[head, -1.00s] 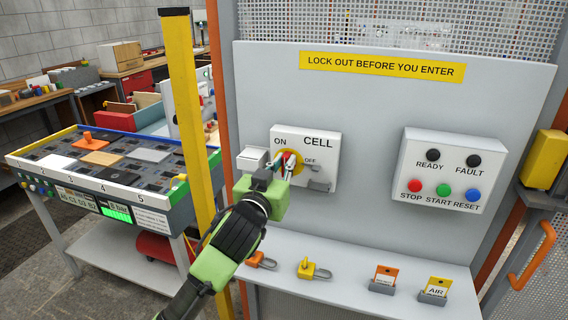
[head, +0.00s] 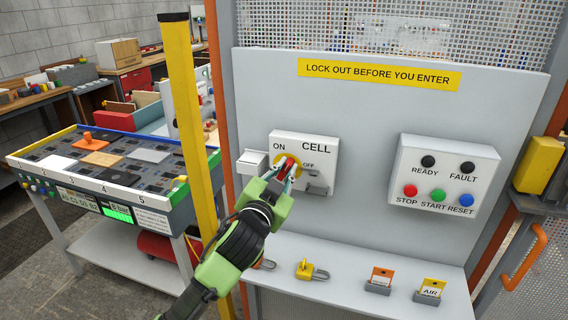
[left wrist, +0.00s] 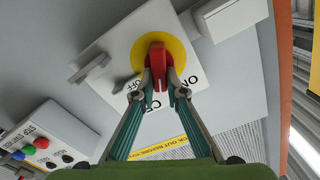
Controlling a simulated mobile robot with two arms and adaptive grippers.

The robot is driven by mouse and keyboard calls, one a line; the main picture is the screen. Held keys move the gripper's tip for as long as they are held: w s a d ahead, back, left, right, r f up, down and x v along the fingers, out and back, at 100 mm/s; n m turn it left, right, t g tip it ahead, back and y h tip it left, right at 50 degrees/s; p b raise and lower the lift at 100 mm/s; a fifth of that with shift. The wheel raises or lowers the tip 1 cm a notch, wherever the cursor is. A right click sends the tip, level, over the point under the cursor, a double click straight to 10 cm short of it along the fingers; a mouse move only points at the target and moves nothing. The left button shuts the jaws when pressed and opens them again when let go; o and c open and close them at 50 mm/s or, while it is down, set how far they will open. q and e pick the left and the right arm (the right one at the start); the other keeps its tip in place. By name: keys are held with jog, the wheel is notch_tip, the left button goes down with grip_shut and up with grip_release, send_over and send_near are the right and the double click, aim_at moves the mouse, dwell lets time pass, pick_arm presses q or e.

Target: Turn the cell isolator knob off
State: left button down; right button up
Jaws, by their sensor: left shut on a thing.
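The cell isolator is a white box (head: 322,150) with ON, OFF and CELL lettering on the grey panel. Its red knob (head: 285,166) sits on a yellow disc and is partly covered by my fingers. My left gripper (head: 282,173) reaches it from below and is shut on the knob. In the left wrist view the red knob (left wrist: 158,62) stands between the two fingertips, on the yellow disc (left wrist: 178,48). Its handle appears to point between the ON and OFF labels. My right gripper is not in view.
A button box (head: 444,176) is at the panel's right. Padlocks (head: 305,269) and tags (head: 380,279) are on the shelf below (head: 345,294). A yellow post (head: 186,110) stands left of the panel, before a table of boards (head: 150,188).

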pick_arm(q)
jog(key=m+p, duration=0.1)
jog(key=m, duration=0.1)
jog(key=m+p, duration=0.1)
jog(key=m, duration=0.1)
jog(key=m+p, duration=0.1)
jog(key=m, duration=0.1)
jog(key=shift+s+d+f+m, duration=0.1)
jog(key=shift+d+f+m, duration=0.1)
jog(key=shift+d+m, duration=0.1)
jog(key=shift+d+f+m+p, duration=0.15)
jog(key=shift+m+p, duration=0.2)
jog(key=shift+m, duration=0.65)
jog(key=shift+a+f+m+p, duration=0.15)
jog(key=shift+m+p, duration=0.25)
jog(key=shift+m, duration=0.6)
jog(key=shift+d+f+m+p, duration=0.15)
jog(key=shift+m+p, duration=0.2)
jog(key=shift+m, duration=0.65)
jog(key=c, duration=2)
grip_release()
jog(key=shift+c, duration=0.2)
jog(key=shift+s, duration=0.15)
jog(key=v, duration=1.1)
jog(key=shift+s, duration=0.35)
